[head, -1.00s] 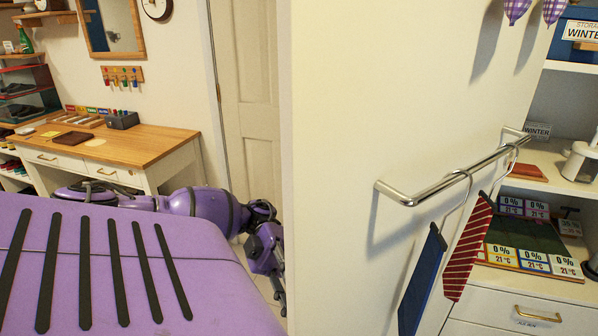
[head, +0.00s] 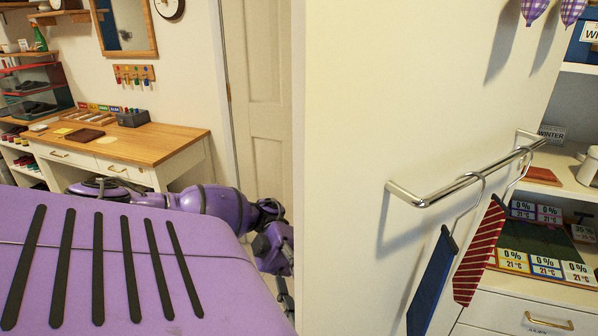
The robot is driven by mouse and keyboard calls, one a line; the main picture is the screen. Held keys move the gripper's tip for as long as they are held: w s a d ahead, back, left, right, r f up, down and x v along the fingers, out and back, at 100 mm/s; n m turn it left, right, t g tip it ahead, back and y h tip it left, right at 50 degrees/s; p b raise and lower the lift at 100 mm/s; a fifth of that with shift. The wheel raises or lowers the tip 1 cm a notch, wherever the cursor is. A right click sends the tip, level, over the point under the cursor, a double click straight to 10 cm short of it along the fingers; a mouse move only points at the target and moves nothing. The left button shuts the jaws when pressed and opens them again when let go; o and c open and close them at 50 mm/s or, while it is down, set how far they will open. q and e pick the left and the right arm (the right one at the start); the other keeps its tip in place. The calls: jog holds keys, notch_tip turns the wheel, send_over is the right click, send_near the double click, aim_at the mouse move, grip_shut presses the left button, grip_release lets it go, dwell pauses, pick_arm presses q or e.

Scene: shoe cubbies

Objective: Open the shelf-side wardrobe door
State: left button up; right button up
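A wide cream panel (head: 380,110), which looks like the wardrobe door, stands in front of me, its left edge upright near the picture's middle. A chrome rail (head: 455,185) on it carries a blue hanging strip (head: 432,280) and a red striped one (head: 479,252). Shelves (head: 568,180) show to the panel's right. My purple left arm reaches in from the left, and my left gripper (head: 286,290) hangs low beside the panel's left edge. Its fingertips are small and partly hidden, so I cannot tell whether it touches the panel. My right gripper is out of view.
A wooden-topped desk (head: 150,140) stands at the back left, near a panelled room door (head: 262,110). A white drawer (head: 530,312) with a brass handle is at lower right.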

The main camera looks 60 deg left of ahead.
pick_arm(q)
jog(key=w+a, duration=0.2)
jog(key=a, duration=0.9)
jog(key=shift+a, duration=0.3)
jog(key=shift+s+f, duration=0.1)
